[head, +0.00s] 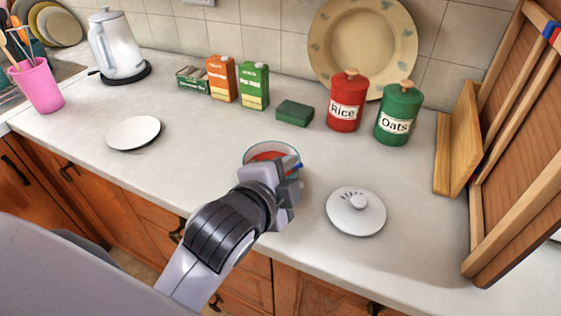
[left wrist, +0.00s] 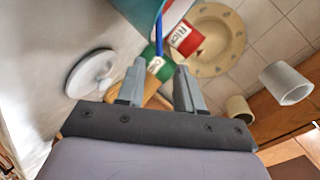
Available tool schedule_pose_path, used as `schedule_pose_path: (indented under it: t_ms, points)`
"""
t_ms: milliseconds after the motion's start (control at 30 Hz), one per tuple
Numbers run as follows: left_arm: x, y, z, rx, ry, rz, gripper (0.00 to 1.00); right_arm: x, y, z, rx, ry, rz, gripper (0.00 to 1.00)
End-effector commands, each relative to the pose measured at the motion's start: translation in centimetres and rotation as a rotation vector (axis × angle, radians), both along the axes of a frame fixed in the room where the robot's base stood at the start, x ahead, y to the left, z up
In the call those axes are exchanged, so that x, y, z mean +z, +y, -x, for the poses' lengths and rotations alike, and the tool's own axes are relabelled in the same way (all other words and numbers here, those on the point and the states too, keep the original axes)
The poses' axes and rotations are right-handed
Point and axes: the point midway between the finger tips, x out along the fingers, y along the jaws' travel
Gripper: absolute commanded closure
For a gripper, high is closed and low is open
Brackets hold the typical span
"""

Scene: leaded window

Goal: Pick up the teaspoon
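The teaspoon appears to be the thin blue handle (head: 297,166) at the right rim of a bowl (head: 247,152) with red contents; its lower part is hidden. In the left wrist view the blue handle (left wrist: 159,35) points down from the bowl (left wrist: 177,11) toward the space between my fingertips. My left gripper (head: 290,188) is at the near right side of the bowl, partly covering it. In the left wrist view its two fingers (left wrist: 160,66) are apart with nothing clearly held between them. My right gripper is not in view.
A white knobbed lid (head: 357,218) lies right of my gripper. Rice (head: 345,90) and Oats (head: 399,105) canisters, a green sponge (head: 294,113) and cartons (head: 221,78) stand behind. A white plate (head: 134,132) lies left. The counter between plate and bowl is clear.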

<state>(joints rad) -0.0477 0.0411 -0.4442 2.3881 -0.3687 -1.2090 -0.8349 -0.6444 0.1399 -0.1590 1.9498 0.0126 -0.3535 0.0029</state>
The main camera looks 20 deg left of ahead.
Motion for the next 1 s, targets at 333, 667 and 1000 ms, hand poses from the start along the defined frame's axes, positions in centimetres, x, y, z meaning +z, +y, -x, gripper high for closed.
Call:
schedule_pose_path:
  t_ms: [333, 667, 1000]
  points:
    - [-1.6, -0.1, -3.0, 0.001, 0.003, 0.0, 0.64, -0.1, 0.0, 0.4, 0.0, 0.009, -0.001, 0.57]
    - [-2.9, -0.2, -5.8, 0.0, 0.0, 0.001, 0.64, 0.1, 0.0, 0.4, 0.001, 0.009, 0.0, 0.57]
    - [-2.9, -0.2, -5.8, 0.0, 0.0, 0.001, 0.96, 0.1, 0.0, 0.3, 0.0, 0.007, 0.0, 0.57]
